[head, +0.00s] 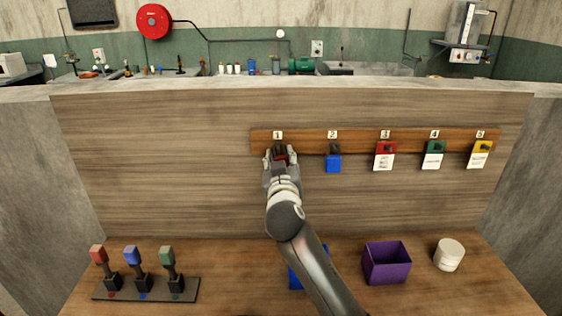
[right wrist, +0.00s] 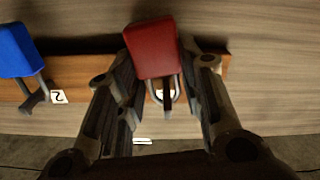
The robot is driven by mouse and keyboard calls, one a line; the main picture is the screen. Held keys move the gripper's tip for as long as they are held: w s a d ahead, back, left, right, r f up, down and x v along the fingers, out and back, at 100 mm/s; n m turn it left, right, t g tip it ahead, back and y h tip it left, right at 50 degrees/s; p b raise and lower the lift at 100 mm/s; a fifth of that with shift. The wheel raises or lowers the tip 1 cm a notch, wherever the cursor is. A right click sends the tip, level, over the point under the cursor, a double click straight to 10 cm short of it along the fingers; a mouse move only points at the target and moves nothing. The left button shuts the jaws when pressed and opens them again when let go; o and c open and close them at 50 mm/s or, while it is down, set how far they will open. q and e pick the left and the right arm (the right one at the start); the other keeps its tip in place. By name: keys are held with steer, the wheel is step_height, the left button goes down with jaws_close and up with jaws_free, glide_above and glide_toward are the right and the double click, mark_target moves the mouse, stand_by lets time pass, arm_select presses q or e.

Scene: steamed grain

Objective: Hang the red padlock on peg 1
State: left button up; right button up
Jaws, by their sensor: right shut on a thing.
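My right gripper (head: 281,155) is at peg 1 on the wooden peg rail (head: 305,142), just under the plate marked 1 (head: 278,135). In the right wrist view, its two fingers are shut on the red padlock (right wrist: 153,50), one on each side of its body. The shackle (right wrist: 176,88) points to the rail, and dark peg 1 (right wrist: 166,98) shows within its outline. I cannot tell whether the shackle bears on the peg. In the head view the padlock is mostly hidden by the fingers. My left gripper is out of view.
A blue padlock (head: 333,164) hangs on peg 2 beside my gripper. Red (head: 386,148), green (head: 434,147) and yellow (head: 482,146) tagged items hang at pegs 3, 4 and 5. Below are a purple bin (head: 387,275), a white jar (head: 449,262) and a lever panel (head: 146,289).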

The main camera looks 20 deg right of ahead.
stand_by(0.3)
steer(key=o, duration=1.1)
steer(key=shift+o, duration=0.2)
